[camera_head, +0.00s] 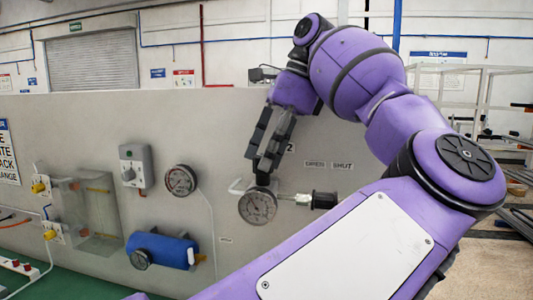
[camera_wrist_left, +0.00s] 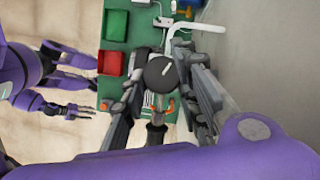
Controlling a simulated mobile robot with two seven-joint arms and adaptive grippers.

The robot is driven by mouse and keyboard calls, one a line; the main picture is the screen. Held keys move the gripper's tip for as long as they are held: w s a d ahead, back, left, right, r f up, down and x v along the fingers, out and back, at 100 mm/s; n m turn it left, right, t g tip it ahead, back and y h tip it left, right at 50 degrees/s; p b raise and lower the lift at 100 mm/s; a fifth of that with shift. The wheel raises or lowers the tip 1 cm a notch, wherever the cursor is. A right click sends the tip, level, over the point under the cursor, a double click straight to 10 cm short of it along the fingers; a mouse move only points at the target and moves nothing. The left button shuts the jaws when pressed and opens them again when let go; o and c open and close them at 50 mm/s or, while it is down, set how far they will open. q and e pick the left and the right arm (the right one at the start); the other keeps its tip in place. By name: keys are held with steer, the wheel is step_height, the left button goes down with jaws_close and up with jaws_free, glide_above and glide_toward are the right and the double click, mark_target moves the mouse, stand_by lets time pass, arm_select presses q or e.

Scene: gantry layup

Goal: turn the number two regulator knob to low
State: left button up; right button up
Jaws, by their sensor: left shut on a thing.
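The regulator knob (camera_wrist_left: 160,74) is a dark round knob with a white pointer line, seen in the left wrist view. The line points to the upper right there. My left gripper (camera_wrist_left: 164,84) has a finger on each side of the knob and is shut on it. In the head view my left gripper (camera_head: 263,180) reaches down at the panel, just above a round gauge (camera_head: 257,206); its fingers largely hide the knob. A label ending in 2 (camera_head: 291,148) is partly covered by the gripper. My right gripper (camera_wrist_left: 82,108) shows small in the left wrist view, its jaws unclear.
The grey panel (camera_head: 225,125) also carries another gauge (camera_head: 181,180), a grey switch box (camera_head: 134,168) and a blue cylinder (camera_head: 162,250). A fitting with a dark end (camera_head: 324,200) sticks out right of the lower gauge. Red and green bins (camera_wrist_left: 111,62) show in the left wrist view.

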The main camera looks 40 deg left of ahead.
arm_select(q)
steer(key=shift+d+f+n, duration=0.1)
steer(key=shift+f+n, duration=0.25)
steer(key=shift+n, duration=0.05)
steer(key=o, duration=1)
steer(key=shift+c, duration=0.2)
steer(key=shift+o, duration=0.3)
steer(key=shift+s+r, duration=0.1)
steer(key=shift+s, duration=0.05)
steer(key=shift+w+d+r, duration=0.1)
steer(key=shift+w+r, duration=0.1)
steer(key=shift+r, duration=0.25)
steer(key=v, duration=1.1)
steer(key=shift+o, duration=0.2)
steer(key=shift+w+r, duration=0.1)
